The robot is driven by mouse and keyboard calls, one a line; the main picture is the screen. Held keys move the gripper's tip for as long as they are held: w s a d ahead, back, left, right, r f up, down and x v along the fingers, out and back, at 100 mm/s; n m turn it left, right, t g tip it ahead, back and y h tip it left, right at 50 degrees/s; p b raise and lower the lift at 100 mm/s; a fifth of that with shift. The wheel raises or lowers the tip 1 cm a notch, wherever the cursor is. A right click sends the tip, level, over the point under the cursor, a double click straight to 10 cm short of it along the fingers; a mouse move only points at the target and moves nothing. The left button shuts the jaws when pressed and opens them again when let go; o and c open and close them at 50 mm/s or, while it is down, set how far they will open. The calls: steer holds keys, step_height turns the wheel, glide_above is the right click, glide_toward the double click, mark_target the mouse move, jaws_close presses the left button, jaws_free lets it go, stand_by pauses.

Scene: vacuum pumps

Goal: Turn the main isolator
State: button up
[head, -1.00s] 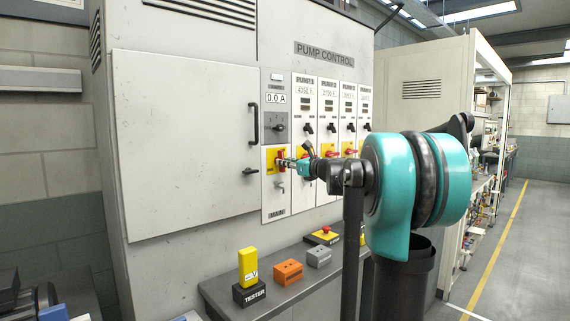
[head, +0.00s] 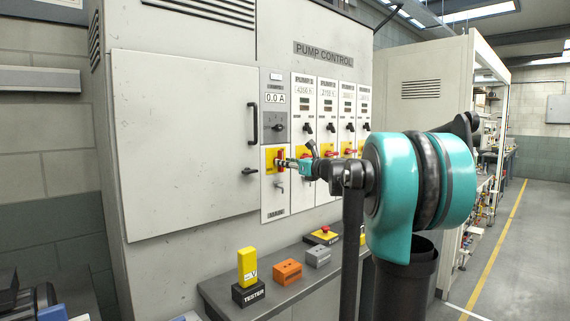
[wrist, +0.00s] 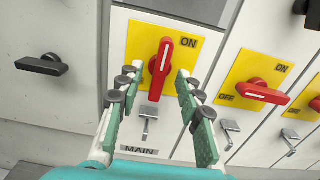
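The main isolator's red handle (wrist: 160,68) sits on a yellow plate (wrist: 146,42) above a label reading MAIN. The handle is close to upright, its upper end near the word ON. The plate's lower left is partly covered by a finger. My gripper (wrist: 158,80) is open, one finger on each side of the handle's lower half. Gaps show between the fingers and the handle; how deep the tips reach is hard to tell. In the head view my gripper (head: 287,164) is at the yellow plate of the leftmost narrow panel, and the fingers hide part of the handle.
A metal hasp (wrist: 149,130) hangs under the handle, between the fingers. A neighbouring red handle (wrist: 262,93) lies sideways on its own yellow plate to the right. A black door handle (wrist: 52,64) is on the left. A bench (head: 215,286) below holds a tester (head: 248,293) and small blocks.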

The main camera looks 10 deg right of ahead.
steer(key=shift+s+d, duration=0.2)
steer(key=shift+s, duration=0.15)
steer(key=v, duration=0.6)
stand_by(0.6)
